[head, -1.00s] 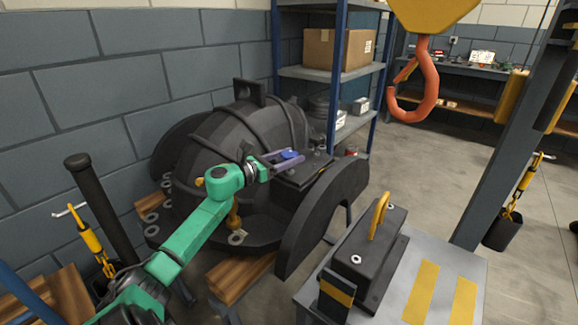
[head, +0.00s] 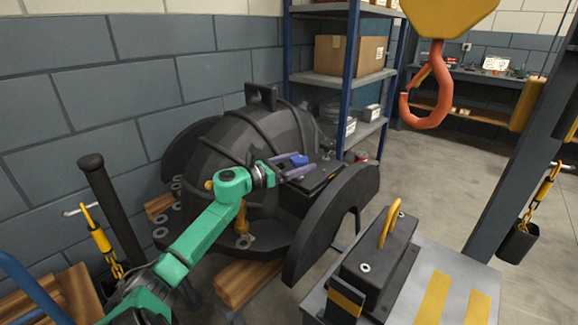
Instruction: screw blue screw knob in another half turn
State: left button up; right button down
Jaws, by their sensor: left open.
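The blue screw knob (head: 299,160) sits on the flat dark ledge at the right side of the dark split casing (head: 235,140). My left arm is green and comes in from the lower left. Its gripper (head: 300,168) has purple-grey fingers that are open and reach to the knob. The knob shows between or just above the fingers; I cannot tell whether they touch it. The knob's lower part is hidden by the fingers. My right gripper is not in view.
An orange crane hook (head: 430,95) hangs at the upper right. A dark block with a yellow handle (head: 390,222) stands on a grey table (head: 400,308) at the front right. Shelves with a cardboard box (head: 350,54) stand behind the casing. Open floor lies to the right.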

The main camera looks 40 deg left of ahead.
pick_arm(q)
jog(key=v, duration=1.1)
jog(key=shift+s+b, duration=0.3)
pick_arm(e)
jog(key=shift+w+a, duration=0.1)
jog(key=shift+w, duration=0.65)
pick_arm(q)
jog(key=shift+a, duration=0.1)
